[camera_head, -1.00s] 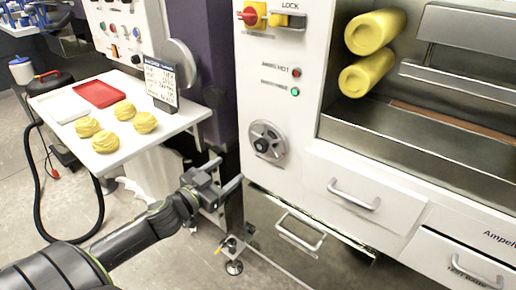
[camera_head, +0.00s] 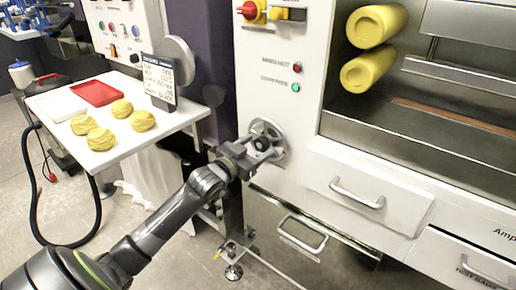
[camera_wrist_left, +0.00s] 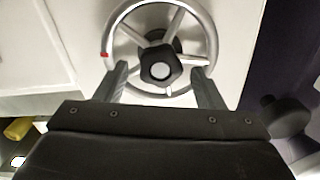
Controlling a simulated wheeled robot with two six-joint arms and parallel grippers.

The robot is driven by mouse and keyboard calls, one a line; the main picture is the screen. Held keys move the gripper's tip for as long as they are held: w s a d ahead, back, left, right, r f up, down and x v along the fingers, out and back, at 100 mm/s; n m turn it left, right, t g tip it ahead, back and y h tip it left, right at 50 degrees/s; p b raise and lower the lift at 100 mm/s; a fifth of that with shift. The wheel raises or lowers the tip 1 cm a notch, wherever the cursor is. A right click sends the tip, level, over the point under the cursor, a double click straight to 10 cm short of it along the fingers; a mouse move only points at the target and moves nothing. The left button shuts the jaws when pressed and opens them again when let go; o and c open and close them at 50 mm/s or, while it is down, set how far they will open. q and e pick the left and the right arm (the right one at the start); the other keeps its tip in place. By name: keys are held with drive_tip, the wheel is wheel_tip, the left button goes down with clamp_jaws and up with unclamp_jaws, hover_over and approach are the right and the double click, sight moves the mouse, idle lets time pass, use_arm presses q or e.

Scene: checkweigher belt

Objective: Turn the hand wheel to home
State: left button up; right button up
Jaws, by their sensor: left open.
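The hand wheel (camera_head: 277,150) is a grey spoked wheel on the white machine front, partly hidden behind my left gripper in the head view. In the left wrist view the hand wheel (camera_wrist_left: 203,27) shows its rim, spokes, dark lobed hub knob (camera_wrist_left: 160,68) and a red mark (camera_wrist_left: 104,55) on the rim at the left. My left gripper (camera_head: 263,146) is open in front of the wheel. In the wrist view its fingers (camera_wrist_left: 160,78) stand on either side of the hub, near the lower rim. Whether they touch the wheel, I cannot tell. My right gripper is not in view.
A white drawer (camera_head: 367,188) with a handle is right of the wheel, with a metal drawer handle (camera_head: 302,235) below. A red-yellow switch (camera_head: 250,11) is above. A side table (camera_head: 103,152) with yellow lumps and a red tray (camera_head: 97,93) stands left.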

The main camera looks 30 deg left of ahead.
use_arm(q)
drive_tip(key=shift+w, duration=0.6)
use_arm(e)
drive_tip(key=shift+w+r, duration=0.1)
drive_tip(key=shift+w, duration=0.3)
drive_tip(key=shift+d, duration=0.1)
use_arm(q)
clamp_jaws()
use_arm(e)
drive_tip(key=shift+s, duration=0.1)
